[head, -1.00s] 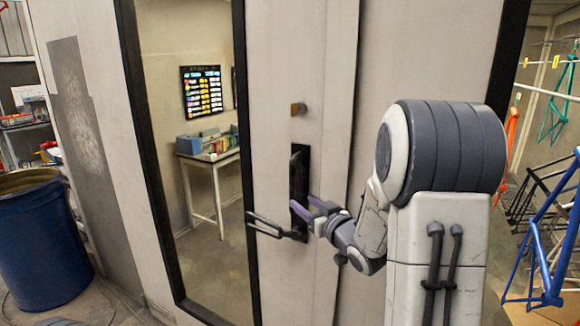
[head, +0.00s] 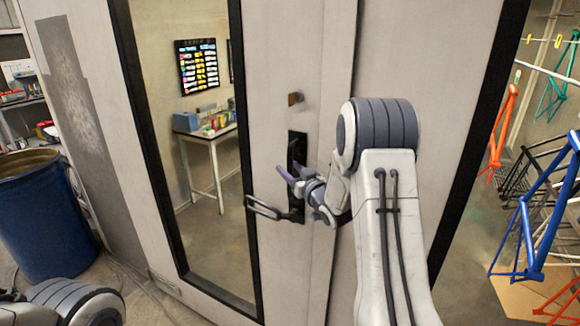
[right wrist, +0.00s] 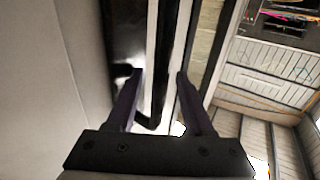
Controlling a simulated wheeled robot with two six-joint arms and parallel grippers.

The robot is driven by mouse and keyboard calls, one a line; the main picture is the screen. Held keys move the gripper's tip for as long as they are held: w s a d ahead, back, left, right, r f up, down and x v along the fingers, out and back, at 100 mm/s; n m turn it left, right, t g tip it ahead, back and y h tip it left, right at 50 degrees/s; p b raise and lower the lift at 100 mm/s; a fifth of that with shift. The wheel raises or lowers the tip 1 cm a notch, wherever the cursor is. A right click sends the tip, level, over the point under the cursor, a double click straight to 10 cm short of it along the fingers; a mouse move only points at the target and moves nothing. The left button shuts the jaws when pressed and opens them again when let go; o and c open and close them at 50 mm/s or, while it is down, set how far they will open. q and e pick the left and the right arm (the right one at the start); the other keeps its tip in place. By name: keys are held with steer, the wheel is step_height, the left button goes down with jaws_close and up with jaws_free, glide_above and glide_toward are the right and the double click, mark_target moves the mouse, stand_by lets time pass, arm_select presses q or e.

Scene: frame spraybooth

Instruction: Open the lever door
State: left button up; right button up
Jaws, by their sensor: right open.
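The door (head: 277,60) is light grey with a tall glass pane and looks shut in its frame. A black handle plate (head: 297,150) is near its right edge. A dark, looped lever-like bar (head: 265,209) juts left from the plate's lower part. My right gripper (head: 290,173) is open in front of the plate, its purple fingers above that bar in the picture. In the right wrist view, both fingers of the gripper (right wrist: 157,85) stand apart with dark and pale vertical strips beyond; contact cannot be told. Only part of my left arm shows, without its gripper.
A small brass-coloured fitting (head: 295,99) sits above the plate. A blue barrel (head: 45,215) stands at the left. Coloured bicycle frames (head: 530,215) hang or stand at the right. A table (head: 205,134) shows through the glass.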

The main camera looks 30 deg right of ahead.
jaws_close()
stand_by(1.4)
